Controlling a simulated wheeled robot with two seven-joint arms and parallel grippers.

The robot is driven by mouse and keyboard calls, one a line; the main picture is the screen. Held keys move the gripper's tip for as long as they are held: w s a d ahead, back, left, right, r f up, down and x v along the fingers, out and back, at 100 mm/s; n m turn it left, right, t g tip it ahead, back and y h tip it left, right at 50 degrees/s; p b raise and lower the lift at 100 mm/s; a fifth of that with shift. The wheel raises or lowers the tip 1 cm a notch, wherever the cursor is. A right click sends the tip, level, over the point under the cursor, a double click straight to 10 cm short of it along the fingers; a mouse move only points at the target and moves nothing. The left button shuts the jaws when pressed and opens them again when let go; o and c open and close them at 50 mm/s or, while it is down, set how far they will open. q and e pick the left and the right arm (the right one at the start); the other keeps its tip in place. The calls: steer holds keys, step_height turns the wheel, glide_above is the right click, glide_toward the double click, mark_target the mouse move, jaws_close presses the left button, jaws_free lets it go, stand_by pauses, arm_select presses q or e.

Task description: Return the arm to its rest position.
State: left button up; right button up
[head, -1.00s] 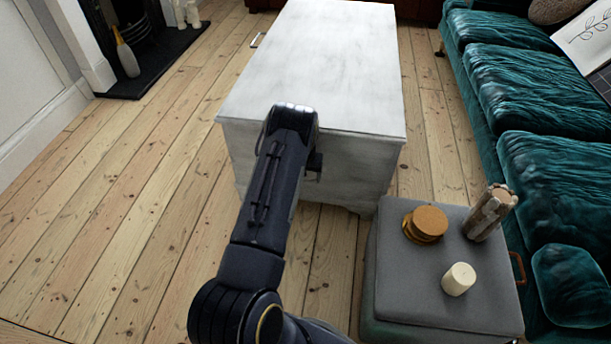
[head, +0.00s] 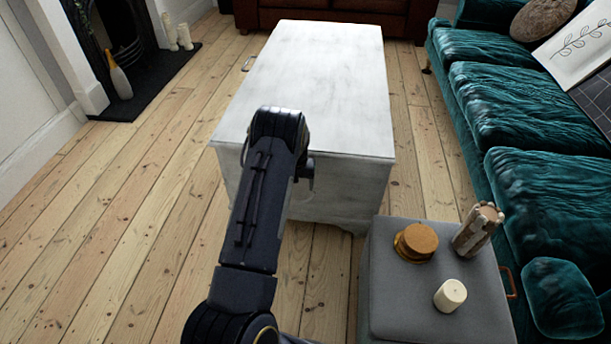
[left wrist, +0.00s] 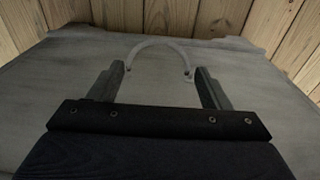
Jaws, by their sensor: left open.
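My left arm reaches up the middle of the head view, and its wrist is at the near end of a pale grey-white chest (head: 325,85). My left gripper (left wrist: 159,70) shows in the left wrist view with its two fingers apart and nothing held between them. A curved handle (left wrist: 158,42) on the chest's end face (left wrist: 60,85) arches just beyond the fingertips. I cannot tell whether the fingers touch it. In the head view the fingers are mostly hidden by my wrist. My right gripper is in neither view.
A grey ottoman (head: 385,315) at lower right carries stacked round coasters (head: 418,240), a white candle (head: 450,295) and a wooden holder (head: 477,230). A teal sofa (head: 500,90) runs along the right. A fireplace hearth (head: 150,75) is at upper left. Floorboards (head: 120,220) on the left are clear.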

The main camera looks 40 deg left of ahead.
arm_select(q)
steer(key=shift+r, duration=0.1)
steer(key=s+d+r+t+h, duration=0.1)
steer(key=s+d+r, duration=0.3)
steer(key=r, duration=0.5)
steer(key=s+d+r+t+h, duration=0.1)
steer(key=s+d+r, duration=0.35)
steer(key=r, duration=0.45)
steer(key=s+d+r+t+h, duration=0.1)
steer(key=s+d+r, duration=0.2)
steer(key=d+r, duration=0.35)
steer(key=s+d+r+m+t, duration=0.1)
steer(key=s+d, duration=0.3)
steer(key=s, duration=0.3)
steer(key=s+d+r+m+h, duration=0.1)
steer(key=s+d+r+m, duration=0.1)
steer(key=s+d, duration=0.35)
steer(key=s+d+r+m+t, duration=0.1)
steer(key=s+d, duration=0.2)
steer(key=s, duration=0.6)
step_height(320, 180, up, 32)
steer(key=p, duration=3.1)
steer(key=shift+w+a+f, duration=0.15)
steer(key=shift+w+a, duration=0.2)
steer(key=shift+a, duration=0.05)
